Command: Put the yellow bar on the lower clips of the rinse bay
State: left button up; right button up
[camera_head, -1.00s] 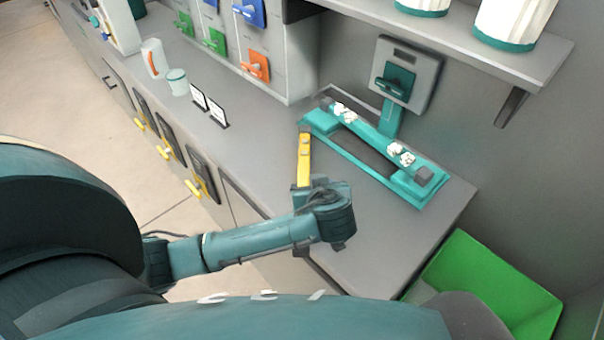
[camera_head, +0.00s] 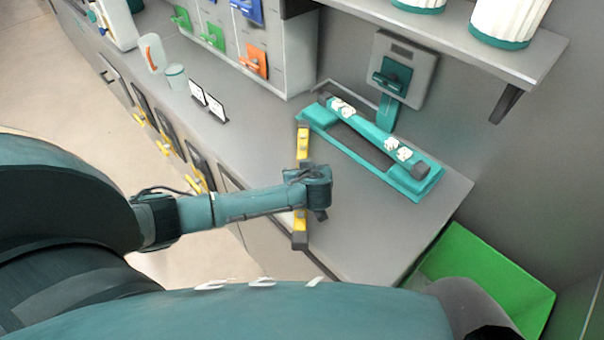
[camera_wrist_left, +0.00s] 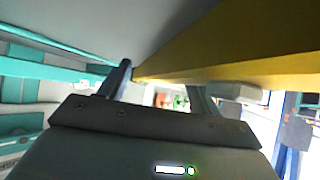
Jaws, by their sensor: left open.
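My left gripper (camera_head: 308,192) is over the middle of the bar and hides that part. In the left wrist view the bar (camera_wrist_left: 245,45) fills the upper right, close to the open fingers (camera_wrist_left: 160,85). I cannot tell whether the bar touches the counter. No label shows which part is the rinse bay. My right gripper is out of view.
A cabinet with blue, green and orange clips (camera_head: 253,60) stands at the back. A mug (camera_head: 153,54), a cup (camera_head: 176,77) and small cards (camera_head: 207,102) are at left on the counter. A green bin (camera_head: 490,285) is at right. The counter's front right (camera_head: 375,240) is clear.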

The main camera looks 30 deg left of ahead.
pick_arm(q)
grip_shut()
dwell(0.7)
